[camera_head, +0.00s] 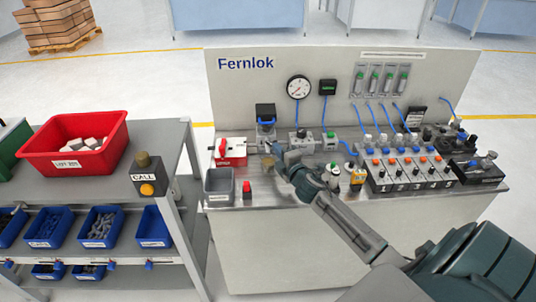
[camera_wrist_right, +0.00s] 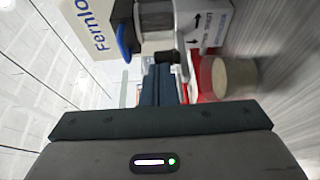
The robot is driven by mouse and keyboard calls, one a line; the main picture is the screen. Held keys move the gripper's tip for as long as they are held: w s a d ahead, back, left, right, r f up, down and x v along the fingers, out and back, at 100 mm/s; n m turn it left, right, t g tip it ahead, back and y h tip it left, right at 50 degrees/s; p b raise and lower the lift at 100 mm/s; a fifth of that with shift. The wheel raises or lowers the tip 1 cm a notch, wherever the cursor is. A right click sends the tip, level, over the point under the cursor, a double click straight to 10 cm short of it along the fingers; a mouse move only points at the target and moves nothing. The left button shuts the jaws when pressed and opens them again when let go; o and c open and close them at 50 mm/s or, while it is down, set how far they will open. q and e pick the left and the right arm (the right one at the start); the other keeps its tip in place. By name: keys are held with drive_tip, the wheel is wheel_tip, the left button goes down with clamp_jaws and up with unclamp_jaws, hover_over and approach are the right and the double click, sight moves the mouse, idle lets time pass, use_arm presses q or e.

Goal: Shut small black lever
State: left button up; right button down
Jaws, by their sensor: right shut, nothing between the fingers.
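A small black lever (camera_wrist_right: 172,57) shows in the right wrist view, sticking out beside a grey cylindrical unit just past my fingertips. My right gripper (camera_wrist_right: 163,72) is shut, with its two dark fingers together and nothing between them. The fingertips are very close to the lever; I cannot tell whether they touch. In the head view my right gripper (camera_head: 274,148) reaches over the bench's left part, in front of the unit with the black top (camera_head: 265,112). There the lever is too small or hidden to make out. My left gripper is not in view.
The Fernlok bench (camera_head: 290,225) carries a red-and-white box (camera_head: 230,150) left of my gripper, a grey bin (camera_head: 218,184) and a small red item (camera_head: 247,188). A valve row (camera_head: 410,170) stands at right. A shelf (camera_head: 150,195) with bins is at left.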

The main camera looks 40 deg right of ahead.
drive_tip(key=shift+w+d+b, duration=0.2)
drive_tip(key=shift+d+b, duration=0.35)
drive_tip(key=shift+d, duration=1.2)
drive_tip(key=s+a+b, duration=0.1)
drive_tip(key=s+b, duration=0.4)
drive_tip(key=s, duration=0.5)
drive_tip(key=shift+s+a, duration=0.3)
drive_tip(key=shift+s, duration=0.05)
drive_tip(key=shift+f, duration=0.1)
